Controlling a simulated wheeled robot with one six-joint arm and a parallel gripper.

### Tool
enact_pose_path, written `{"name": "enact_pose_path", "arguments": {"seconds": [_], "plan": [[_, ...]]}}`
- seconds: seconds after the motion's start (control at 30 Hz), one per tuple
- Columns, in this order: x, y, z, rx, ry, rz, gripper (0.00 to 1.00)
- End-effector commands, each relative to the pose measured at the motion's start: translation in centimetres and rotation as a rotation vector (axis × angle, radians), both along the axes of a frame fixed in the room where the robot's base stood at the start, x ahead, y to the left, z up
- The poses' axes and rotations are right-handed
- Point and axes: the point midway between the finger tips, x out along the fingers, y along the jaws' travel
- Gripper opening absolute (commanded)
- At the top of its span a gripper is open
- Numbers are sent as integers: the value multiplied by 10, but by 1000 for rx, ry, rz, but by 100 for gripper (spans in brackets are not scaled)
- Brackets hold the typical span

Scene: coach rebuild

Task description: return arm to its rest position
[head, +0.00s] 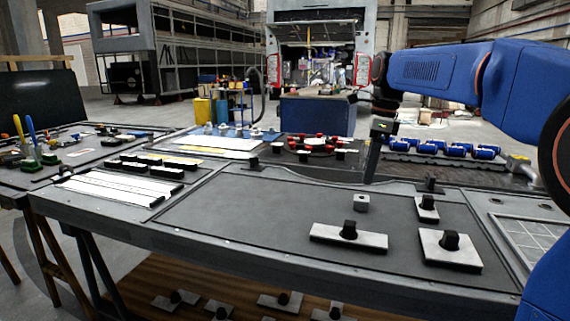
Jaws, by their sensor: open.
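My blue arm (440,75) reaches in from the right edge, raised above the right part of the workbench (290,205), and bends down at its wrist. My gripper (373,165) hangs from the wrist, dark and slim, seen nearly edge-on. It is open, and I see nothing held in it. Its tips look near the back edge of the bench's dark mat; the gap between them is hard to make out.
White strips (115,188) lie left. Blue parts (455,150) sit in a dark tray behind my gripper. The mat's left part is clear.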

Motion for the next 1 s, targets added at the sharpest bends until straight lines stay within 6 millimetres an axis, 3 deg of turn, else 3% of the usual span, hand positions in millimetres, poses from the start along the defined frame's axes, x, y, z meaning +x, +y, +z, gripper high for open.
{"name": "enact_pose_path", "arguments": {"seconds": [0.43,0.73,1.0], "plan": [[-1,-5,47,0,-1,0,53],[-1,-1,13,0,1,0,53],[1,4,-29,0,2,1,53]]}}
